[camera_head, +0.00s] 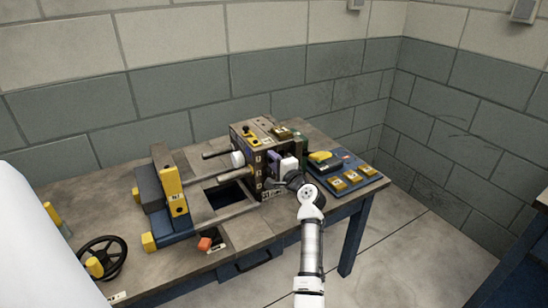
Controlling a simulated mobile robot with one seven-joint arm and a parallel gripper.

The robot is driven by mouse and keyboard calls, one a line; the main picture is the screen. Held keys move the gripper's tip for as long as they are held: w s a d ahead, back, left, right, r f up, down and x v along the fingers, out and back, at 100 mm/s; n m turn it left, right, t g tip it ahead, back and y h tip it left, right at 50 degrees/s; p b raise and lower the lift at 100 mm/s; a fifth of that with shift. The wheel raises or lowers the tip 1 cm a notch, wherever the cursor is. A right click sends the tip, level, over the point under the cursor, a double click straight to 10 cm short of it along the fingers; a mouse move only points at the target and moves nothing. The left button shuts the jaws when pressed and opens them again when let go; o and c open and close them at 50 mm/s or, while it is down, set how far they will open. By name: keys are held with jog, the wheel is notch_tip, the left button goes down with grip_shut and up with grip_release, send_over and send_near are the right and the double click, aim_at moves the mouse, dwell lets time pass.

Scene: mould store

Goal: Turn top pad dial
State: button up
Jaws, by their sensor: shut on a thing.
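The machine's dark box (245,150) stands on the bench, with several small yellow labels on its front and controls on its top. My gripper (276,183) reaches in from the lower right and is at the lower right of the box's front face. It is shut on a small part there, which I take to be the top pad dial; my gripper and wrist hide most of it. The dial's markings and angle cannot be made out.
A blue panel (350,168) with a yellow piece and several yellow tags lies right of the box. Two rails run left to a yellow-and-blue press block (175,198). Floor is clear at right.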

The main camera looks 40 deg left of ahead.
jog(key=shift+m+p, duration=1.2)
jog(key=shift+m, duration=1)
jog(key=o, duration=1)
jog(key=b+v, duration=0.3)
jog(key=v, duration=1.1)
jog(key=shift+f, duration=0.1)
